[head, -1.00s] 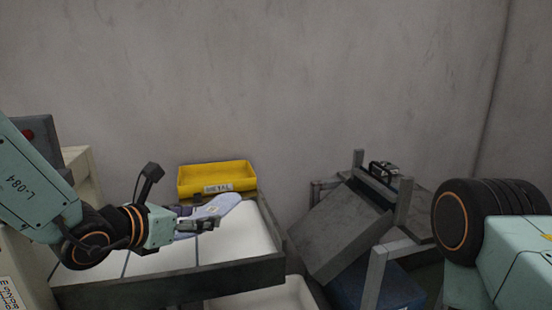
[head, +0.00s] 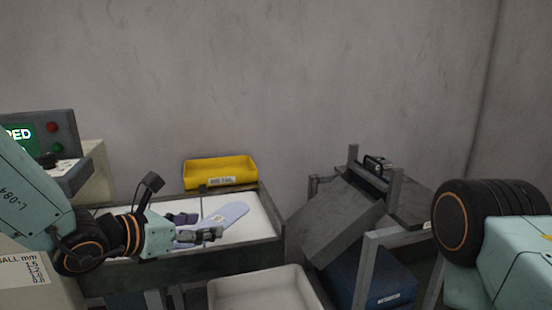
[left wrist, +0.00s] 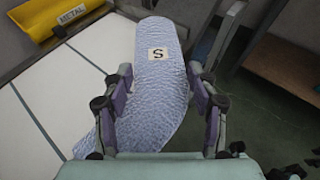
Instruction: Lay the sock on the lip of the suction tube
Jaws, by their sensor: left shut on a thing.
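The sock (head: 226,214) is pale lavender-blue, flat and rounded at its far end. A tag marked S shows on it in the left wrist view (left wrist: 165,85). My left gripper (head: 208,229) is shut on the sock, with one finger on each side of it in the left wrist view (left wrist: 159,85). The sock is held above the white-floored tray table, pointing away from the gripper. I cannot make out the suction tube or its lip. My right gripper is out of view; only part of my right arm shows at the right edge.
A yellow bin (head: 220,173) labelled METAL stands behind the tray table (head: 262,257). A machine with a green screen (head: 24,137) is at the left. A pale bin (head: 265,288) sits below in front. A tilted grey panel (head: 331,214) and a blue box (head: 372,283) stand right.

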